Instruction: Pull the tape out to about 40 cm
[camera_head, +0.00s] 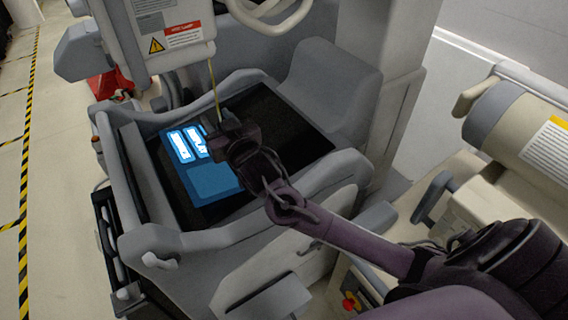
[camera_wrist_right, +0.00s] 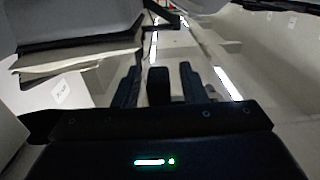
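The tape (camera_head: 214,88) is a thin yellowish strip. It comes out of the underside of the pale hanging housing (camera_head: 165,60) and runs straight down, slightly tilted, to my right gripper. My right gripper (camera_head: 216,140) is over the cart's dark top, below the housing, and appears shut on the tape's lower end. In the right wrist view the fingers (camera_wrist_right: 160,85) stand either side of a dark block; the strip itself cannot be made out there. My left gripper is not in view.
Below the gripper is a grey cart (camera_head: 190,240) with a dark top and a lit blue screen (camera_head: 190,145). A grey raised block (camera_head: 330,80) stands behind right. A beige cylinder (camera_head: 525,125) is at right. Striped floor tape (camera_head: 27,190) marks open floor at left.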

